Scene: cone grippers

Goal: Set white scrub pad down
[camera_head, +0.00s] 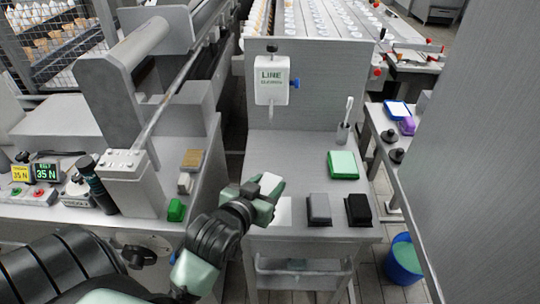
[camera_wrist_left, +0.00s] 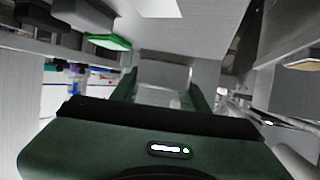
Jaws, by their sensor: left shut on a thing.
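My left gripper (camera_head: 264,192) is shut on the white scrub pad (camera_head: 270,183) and holds it over the left part of the grey table (camera_head: 300,149). The pad also shows between the two green fingers in the left wrist view (camera_wrist_left: 163,75). A flat white square (camera_head: 284,212) lies on the table just right of and below the gripper. A grey pad (camera_head: 319,208) and a black pad (camera_head: 358,209) lie in a row to its right. My right gripper is not in view.
A green-and-white pad (camera_head: 343,165) lies farther back, near a cup with a brush (camera_head: 344,131). A soap dispenser (camera_head: 271,81) hangs on the back panel. A left bench holds a green block (camera_head: 176,209). A blue bucket (camera_head: 403,261) stands on the floor at right.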

